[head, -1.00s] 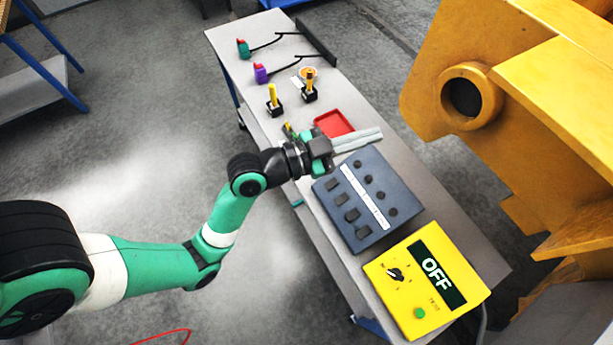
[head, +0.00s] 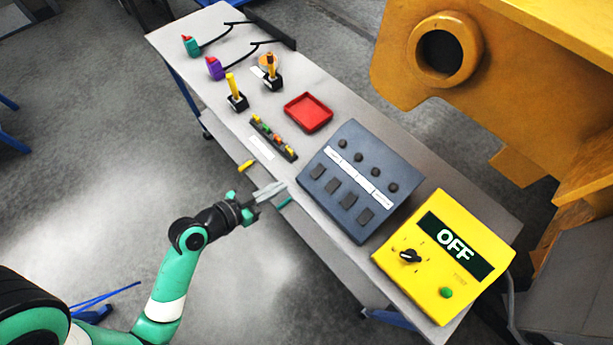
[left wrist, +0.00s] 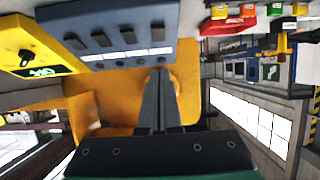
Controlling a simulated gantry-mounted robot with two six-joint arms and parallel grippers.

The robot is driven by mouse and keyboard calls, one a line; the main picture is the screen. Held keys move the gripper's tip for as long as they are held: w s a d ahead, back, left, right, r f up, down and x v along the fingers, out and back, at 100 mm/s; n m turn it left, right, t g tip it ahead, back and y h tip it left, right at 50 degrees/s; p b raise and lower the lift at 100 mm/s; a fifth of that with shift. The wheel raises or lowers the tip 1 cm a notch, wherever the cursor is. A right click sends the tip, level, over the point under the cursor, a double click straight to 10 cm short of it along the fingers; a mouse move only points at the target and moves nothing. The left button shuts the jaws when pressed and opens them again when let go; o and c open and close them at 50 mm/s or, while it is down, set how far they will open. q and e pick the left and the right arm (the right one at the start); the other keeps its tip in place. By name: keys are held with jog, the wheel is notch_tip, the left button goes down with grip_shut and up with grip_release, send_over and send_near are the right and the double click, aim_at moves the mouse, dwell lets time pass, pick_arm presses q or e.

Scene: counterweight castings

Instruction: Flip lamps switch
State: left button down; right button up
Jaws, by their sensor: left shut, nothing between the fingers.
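A blue-grey switch box (head: 362,180) stands on the table with a row of dark rocker switches (head: 333,185), a white label strip and a row of round black knobs (head: 375,171). The label words are too small to read, so I cannot tell which rocker is for the lamps. The box also shows upside down at the top of the left wrist view (left wrist: 115,30). My left gripper (head: 276,189) is shut and empty, left of the box by the table's near edge, apart from the switches. Its closed fingers also show in the left wrist view (left wrist: 158,80). My right gripper is out of view.
A yellow box (head: 443,256) with a dial and an "OFF" display stands right of the switch box. A red tray (head: 308,112), a dark strip of small coloured parts (head: 273,139) and two upright levers (head: 237,93) are further back. A large yellow machine (head: 470,60) rises behind.

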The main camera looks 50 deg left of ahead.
pick_arm(q)
jog(key=b, duration=0.1)
send_near(316, 172)
jog(key=w+r, duration=0.1)
jog(key=w, duration=0.3)
jog(key=f, duration=0.1)
jog(key=w+f+b, duration=0.1)
jog(key=shift+f, duration=0.25)
jog(key=shift+w+f, duration=0.2)
jog(key=shift+f, duration=0.2)
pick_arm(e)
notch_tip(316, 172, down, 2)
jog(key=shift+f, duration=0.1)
